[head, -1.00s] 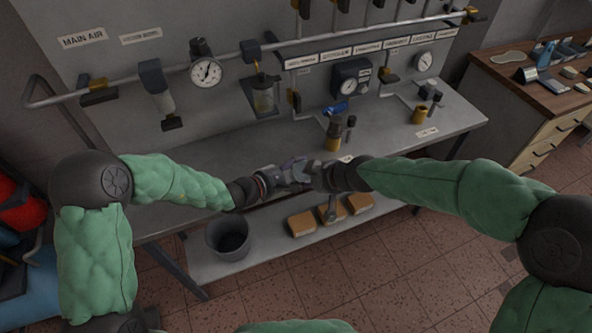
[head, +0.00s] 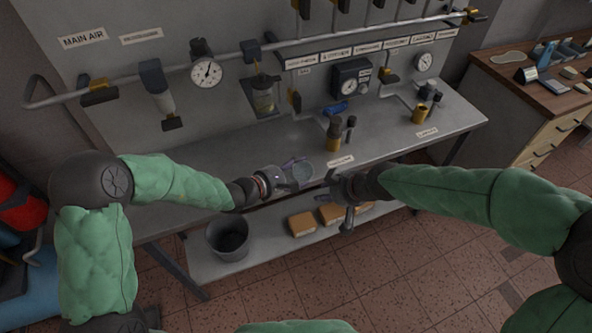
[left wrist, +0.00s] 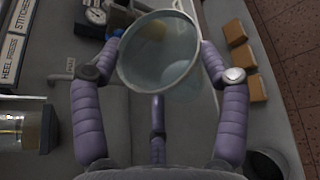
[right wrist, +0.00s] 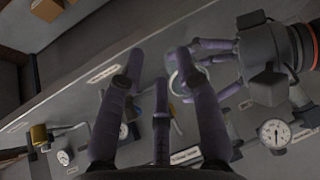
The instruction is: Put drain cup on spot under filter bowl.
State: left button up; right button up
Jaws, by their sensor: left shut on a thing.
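The drain cup (head: 303,172) is a clear round cup held in my left gripper (head: 291,176), above the front edge of the bench. In the left wrist view the cup (left wrist: 158,60) sits between the purple fingers, its round mouth facing the camera. My right gripper (head: 335,183) is just right of the cup, apart from it. In the right wrist view its fingers (right wrist: 160,70) are spread and empty, with the cup's rim (right wrist: 180,82) beyond them. A unit with a pale lower bowl (head: 164,103), probably the filter bowl, hangs from the pipe at left. The spot under it is hard to make out.
A glass vessel (head: 264,99) in a bracket hangs beside the gauge (head: 206,72). Brass-and-black fittings (head: 334,135) and a blue valve (head: 335,108) are on the bench. A grey bin (head: 228,239) and tan blocks (head: 302,224) are on the lower shelf. The bench's left part looks clear.

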jog(key=s+f+m+g, duration=0.1)
jog(key=s+f+m, duration=0.15)
jog(key=f, duration=0.65)
jog(key=s+f+m+g, duration=0.2)
jog(key=s+f, duration=0.1)
jog(key=f, duration=0.7)
pick_arm(q)
jog(key=a+r+n+t+y, duration=0.2)
jog(key=a+r+n+y, duration=0.1)
jog(key=a, duration=0.7)
jog(key=shift+a+r+t, duration=0.3)
jog(key=shift+a+t, duration=0.05)
jog(key=shift+t, duration=0.05)
jog(key=s+a+n+y, duration=0.1)
jog(key=a, duration=0.2)
jog(key=a+r+n+t+y, duration=0.1)
jog(key=a, duration=0.2)
jog(key=s+a+n+y, duration=0.1)
jog(key=a, duration=0.3)
jog(key=shift+s+r+n+t+y, duration=0.3)
jog(key=shift+s+r+t+y, duration=0.05)
jog(key=shift+r+t+y, duration=0.05)
pick_arm(e)
jog(key=s+f+m+g, duration=0.1)
jog(key=s+f+m, duration=0.3)
jog(key=s+f, duration=0.6)
notch_tip(320, 180, down, 2)
jog(key=shift+s+a+f+g+h, duration=0.1)
jog(key=shift+s+a+g+h, duration=0.2)
jog(key=shift+s+g, duration=0.1)
